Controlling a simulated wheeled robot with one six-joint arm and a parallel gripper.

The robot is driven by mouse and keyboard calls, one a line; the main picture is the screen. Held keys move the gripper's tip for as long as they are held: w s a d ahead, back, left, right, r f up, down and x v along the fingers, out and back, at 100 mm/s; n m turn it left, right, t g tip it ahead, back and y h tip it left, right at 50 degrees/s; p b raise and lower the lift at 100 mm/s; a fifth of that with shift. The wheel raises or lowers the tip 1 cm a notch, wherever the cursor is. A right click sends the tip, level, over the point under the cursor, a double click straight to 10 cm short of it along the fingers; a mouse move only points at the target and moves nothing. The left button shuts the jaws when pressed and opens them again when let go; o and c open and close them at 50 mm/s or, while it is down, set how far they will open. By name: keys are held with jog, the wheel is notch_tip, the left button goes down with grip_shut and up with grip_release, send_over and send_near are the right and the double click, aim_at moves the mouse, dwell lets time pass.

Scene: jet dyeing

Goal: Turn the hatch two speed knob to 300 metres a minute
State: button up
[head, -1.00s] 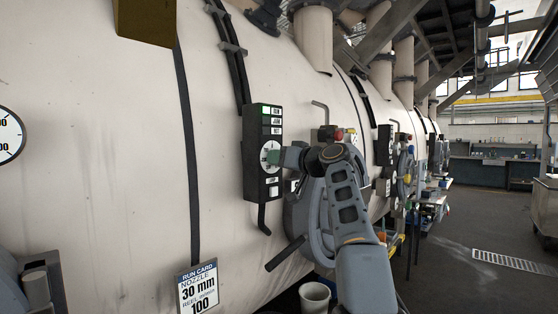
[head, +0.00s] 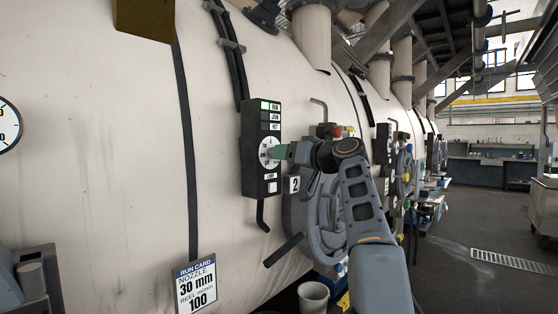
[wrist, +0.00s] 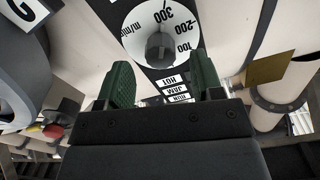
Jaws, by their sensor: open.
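The hatch two speed knob (wrist: 160,47) is a dark knob at the centre of a white round dial (wrist: 150,25) marked 100, 200, 300 and m/min in the wrist view. I cannot clearly tell which mark its pointer is on. In the head view the dial (head: 264,153) sits on a black control box (head: 261,178) on the pale vessel wall. My gripper (wrist: 161,72) has green fingers, open and apart, one to each side below the knob in the wrist view. Nothing is held.
A plate with a 2 (head: 294,184) and a round grey hatch (head: 325,220) with handles lie right of the box. A bucket (head: 313,297) stands below. Open floor lies right.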

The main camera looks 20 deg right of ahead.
jog(key=b+v, duration=0.2)
jog(key=v, duration=0.8)
dwell(0.3)
jog(key=w+d+f+m+g+h+p, duration=0.1)
jog(key=w+d+f+m+g+h, duration=0.2)
jog(key=f, duration=0.4)
jog(key=d+f+m+h, duration=0.2)
jog(key=f+m, duration=0.2)
jog(key=f, duration=0.3)
jog(key=s+a+f+m+g+h+p, duration=0.1)
jog(key=s+a+f+g+p, duration=0.2)
jog(key=f, duration=0.6)
jog(key=s+a+f+n+g+h+p, duration=0.1)
jog(key=s+a+f+n+g+p, duration=0.1)
jog(key=s+a+f+g+p, duration=0.65)
jog(key=s+a+f+n+t+p, duration=0.1)
jog(key=s+a+n, duration=0.3)
jog(key=s+a, duration=0.5)
jog(key=shift+s+a+f+t+h+p, duration=0.3)
jog(key=shift+a+f+p, duration=0.35)
jog(key=shift+a, duration=0.5)
